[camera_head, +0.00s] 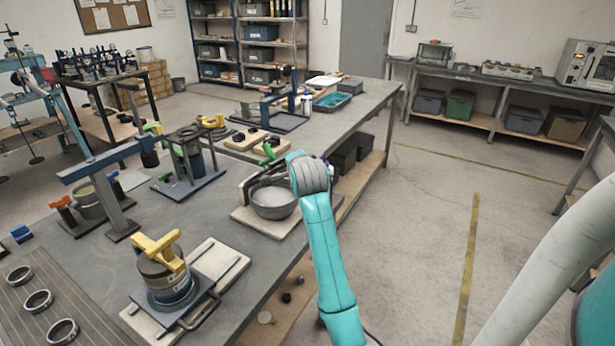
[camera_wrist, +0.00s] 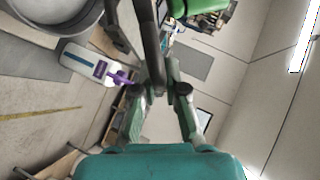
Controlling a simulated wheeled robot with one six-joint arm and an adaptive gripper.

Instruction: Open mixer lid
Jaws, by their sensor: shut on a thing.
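The mixer, a round grey metal bowl (camera_head: 273,205) with a pale inside, stands on a light board near the table's right edge in the head view. A dark curved bar or rim rises behind it; I cannot tell exactly how far the lid is tilted. In the wrist view a round grey metal part (camera_wrist: 45,15) fills the top left corner. My gripper (camera_wrist: 162,92) is shut on a dark bar (camera_wrist: 150,45), which looks like the lid's handle. In the head view my teal arm hides the gripper and the mixer's right side.
A yellow-handled device (camera_head: 165,275) stands on a board at the table's front. A green-handled clamp device (camera_head: 188,160) stands left of the mixer. A white bottle with purple (camera_wrist: 90,65) shows in the wrist view. The floor right of the table is clear.

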